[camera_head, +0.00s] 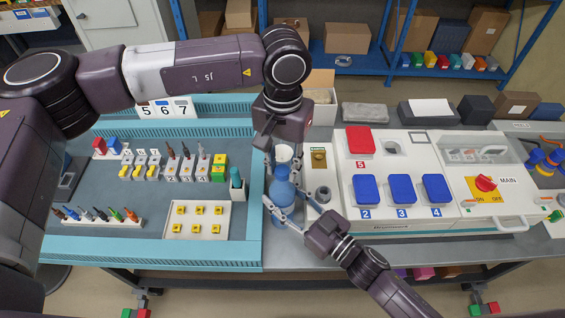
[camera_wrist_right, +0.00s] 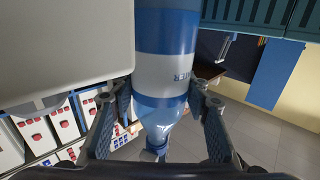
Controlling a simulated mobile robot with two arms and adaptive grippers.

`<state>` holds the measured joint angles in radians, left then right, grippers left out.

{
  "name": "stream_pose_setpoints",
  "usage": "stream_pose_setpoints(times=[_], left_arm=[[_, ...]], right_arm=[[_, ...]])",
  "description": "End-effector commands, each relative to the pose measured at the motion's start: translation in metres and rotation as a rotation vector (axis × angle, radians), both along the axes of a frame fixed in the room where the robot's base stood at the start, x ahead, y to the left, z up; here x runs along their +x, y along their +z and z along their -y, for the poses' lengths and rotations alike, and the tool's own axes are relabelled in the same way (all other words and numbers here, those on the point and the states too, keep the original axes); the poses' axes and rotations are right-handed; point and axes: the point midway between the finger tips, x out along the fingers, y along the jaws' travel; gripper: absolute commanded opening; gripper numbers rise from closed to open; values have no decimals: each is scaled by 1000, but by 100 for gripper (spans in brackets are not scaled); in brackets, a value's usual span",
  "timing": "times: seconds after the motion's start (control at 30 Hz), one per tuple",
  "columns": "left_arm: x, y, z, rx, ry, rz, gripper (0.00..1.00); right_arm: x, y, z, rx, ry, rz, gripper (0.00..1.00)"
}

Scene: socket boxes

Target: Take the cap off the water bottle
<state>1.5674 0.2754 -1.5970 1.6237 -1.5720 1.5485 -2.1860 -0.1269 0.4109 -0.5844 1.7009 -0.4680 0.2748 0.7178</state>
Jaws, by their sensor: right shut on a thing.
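A teal-edged tray (camera_head: 150,252) with tools and small blocks lies to the left. A white switch panel (camera_head: 420,165) with blue and red covers stands to the right. A white round object (camera_head: 284,152) shows behind the bottle's top. Little free room surrounds the bottle.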

Motion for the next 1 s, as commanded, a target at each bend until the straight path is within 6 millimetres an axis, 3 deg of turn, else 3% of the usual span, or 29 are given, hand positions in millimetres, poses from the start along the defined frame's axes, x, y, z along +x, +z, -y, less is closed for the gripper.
stream_pose_setpoints(times=[0.03,0.2,0.47,1.0], left_arm=[[0,0,0,0,0,0,19],[0,0,0,0,0,0,0],[0,0,0,0,85,0,0],[0,1,0,0,1074,1,0]], right_arm=[[0,1,0,2,1,2,0],[0,1,0,2,1,2,0],[0,1,0,2,1,2,0],[0,1,-1,1,1,3,0]])
